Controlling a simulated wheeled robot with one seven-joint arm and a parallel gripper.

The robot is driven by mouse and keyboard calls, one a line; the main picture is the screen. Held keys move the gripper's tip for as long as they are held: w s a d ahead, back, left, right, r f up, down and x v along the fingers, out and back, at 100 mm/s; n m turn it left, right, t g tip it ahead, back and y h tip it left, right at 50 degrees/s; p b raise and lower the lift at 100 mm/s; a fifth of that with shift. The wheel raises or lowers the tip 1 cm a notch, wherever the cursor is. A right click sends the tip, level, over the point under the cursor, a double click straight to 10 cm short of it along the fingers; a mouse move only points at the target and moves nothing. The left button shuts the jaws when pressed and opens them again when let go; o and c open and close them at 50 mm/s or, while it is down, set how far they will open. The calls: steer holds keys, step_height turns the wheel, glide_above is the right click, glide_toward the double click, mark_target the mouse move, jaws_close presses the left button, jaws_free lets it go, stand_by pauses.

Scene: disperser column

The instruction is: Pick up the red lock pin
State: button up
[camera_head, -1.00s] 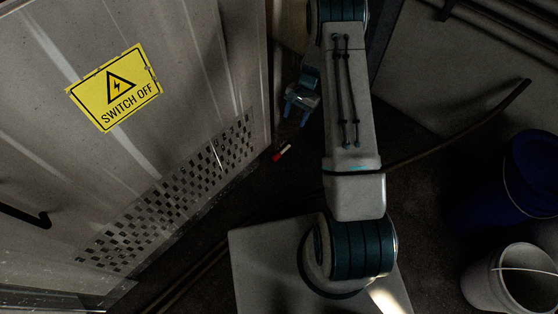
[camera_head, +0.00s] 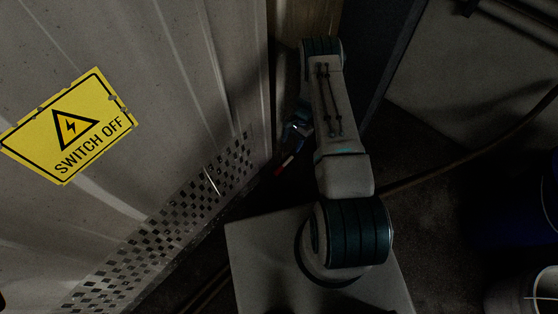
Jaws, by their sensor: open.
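The red lock pin (camera_head: 279,171) lies on the dark floor close to the foot of the metal cabinet. It is small, with a red end and a pale end. My gripper (camera_head: 291,151) is low beside the cabinet, just above the pin in the picture. It is small and dark here, and its fingers are hard to make out. It is open and partly beside the pin's pale end. I cannot tell whether the fingers touch the pin.
A ribbed metal cabinet (camera_head: 180,60) with a perforated lower panel and a yellow "SWITCH OFF" sign (camera_head: 70,126) stands close on the left. A dark hose (camera_head: 440,172) crosses the floor on the right. A blue bucket (camera_head: 515,215) and a white bucket (camera_head: 505,296) stand at the right edge.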

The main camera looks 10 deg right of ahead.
steer(key=b, duration=0.2)
glide_above(281, 166)
steer(key=w+d, duration=0.2)
steer(key=d, duration=0.1)
steer(key=f, duration=0.7)
steer(key=shift+s+a+f, duration=0.15)
steer(key=shift+s+f, duration=0.05)
steer(key=shift+s+a+b+x, duration=0.15)
steer(key=shift+b+x, duration=0.55)
steer(key=shift+x, duration=0.65)
steer(key=shift+s+a+b+x, duration=0.1)
steer(key=shift+a+b+x, duration=0.1)
steer(key=shift+b+x, duration=0.8)
steer(key=shift+a+p, duration=0.1)
steer(key=shift+p, duration=0.25)
jaws_close()
